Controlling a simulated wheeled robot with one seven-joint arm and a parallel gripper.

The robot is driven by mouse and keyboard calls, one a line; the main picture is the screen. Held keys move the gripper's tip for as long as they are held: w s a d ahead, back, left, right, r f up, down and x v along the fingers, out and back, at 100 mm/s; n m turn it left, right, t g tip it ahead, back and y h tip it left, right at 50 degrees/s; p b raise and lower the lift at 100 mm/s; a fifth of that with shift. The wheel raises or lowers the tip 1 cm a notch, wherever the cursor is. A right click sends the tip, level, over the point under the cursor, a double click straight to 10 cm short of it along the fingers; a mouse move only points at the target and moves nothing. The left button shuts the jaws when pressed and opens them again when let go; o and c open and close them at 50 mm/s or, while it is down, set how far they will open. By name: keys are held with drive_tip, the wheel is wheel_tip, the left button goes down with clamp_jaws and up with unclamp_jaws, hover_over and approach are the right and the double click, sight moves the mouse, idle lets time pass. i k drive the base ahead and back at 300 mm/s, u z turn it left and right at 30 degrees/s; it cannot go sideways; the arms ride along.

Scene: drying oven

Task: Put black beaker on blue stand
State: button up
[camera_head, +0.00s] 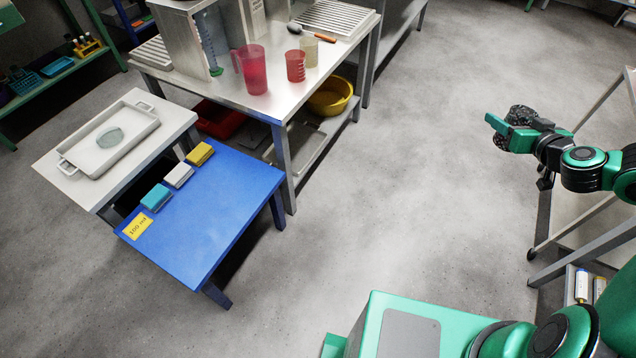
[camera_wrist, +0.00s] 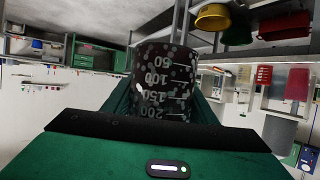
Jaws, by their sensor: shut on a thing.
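The blue stand (camera_head: 205,215) is a low blue table at the left of the head view, well apart from my gripper. A yellow label (camera_head: 137,227) reading 100 ml lies at its front left corner.
Teal, white and yellow blocks (camera_head: 178,175) line the blue stand's left edge; its middle is bare. A white table with a tray (camera_head: 83,170) adjoins it. A steel table (camera_head: 275,105) behind holds red cups (camera_head: 252,72). Open floor (camera_head: 400,190) lies between my gripper and the stand.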

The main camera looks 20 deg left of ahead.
sight(209, 212)
drive_tip(key=k, duration=0.7)
drive_tip(key=u, duration=1.9)
drive_tip(key=i, duration=1)
